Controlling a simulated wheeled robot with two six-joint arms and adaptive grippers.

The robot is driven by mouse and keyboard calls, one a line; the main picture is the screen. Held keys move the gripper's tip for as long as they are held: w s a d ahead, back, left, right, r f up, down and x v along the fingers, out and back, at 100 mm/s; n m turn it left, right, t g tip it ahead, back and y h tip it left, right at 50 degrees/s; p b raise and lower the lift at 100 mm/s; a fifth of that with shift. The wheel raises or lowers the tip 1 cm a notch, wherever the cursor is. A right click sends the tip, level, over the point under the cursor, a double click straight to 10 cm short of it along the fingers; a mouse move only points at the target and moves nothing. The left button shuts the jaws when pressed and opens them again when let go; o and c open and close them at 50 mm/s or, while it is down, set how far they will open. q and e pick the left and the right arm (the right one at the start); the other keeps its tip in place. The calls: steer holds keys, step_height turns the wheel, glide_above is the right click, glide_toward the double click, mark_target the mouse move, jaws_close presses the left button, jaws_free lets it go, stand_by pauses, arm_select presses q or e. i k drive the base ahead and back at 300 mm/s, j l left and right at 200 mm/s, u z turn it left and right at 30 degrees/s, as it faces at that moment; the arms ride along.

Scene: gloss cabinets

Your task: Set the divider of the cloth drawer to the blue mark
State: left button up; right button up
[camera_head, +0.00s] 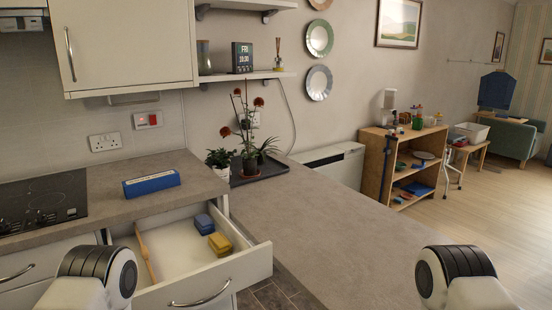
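The open drawer (187,251) stands pulled out below the counter at the lower left. A thin wooden divider (146,256) stands in it near its left side, running front to back. A blue folded item (204,223) and a yellow one (220,243), perhaps cloths, lie at the drawer's right side, apart from the divider. I cannot make out a blue mark on the drawer. Parts of my two arms show at the bottom left and bottom right, but neither gripper is in view.
A long blue box (152,184) lies on the counter above the drawer, right of the black hob (42,203). Potted plants stand on a dark tray (262,171) behind. The grey worktop (340,235) right of the drawer is clear.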

mark_target(144, 252)
steer(key=u, duration=0.9)
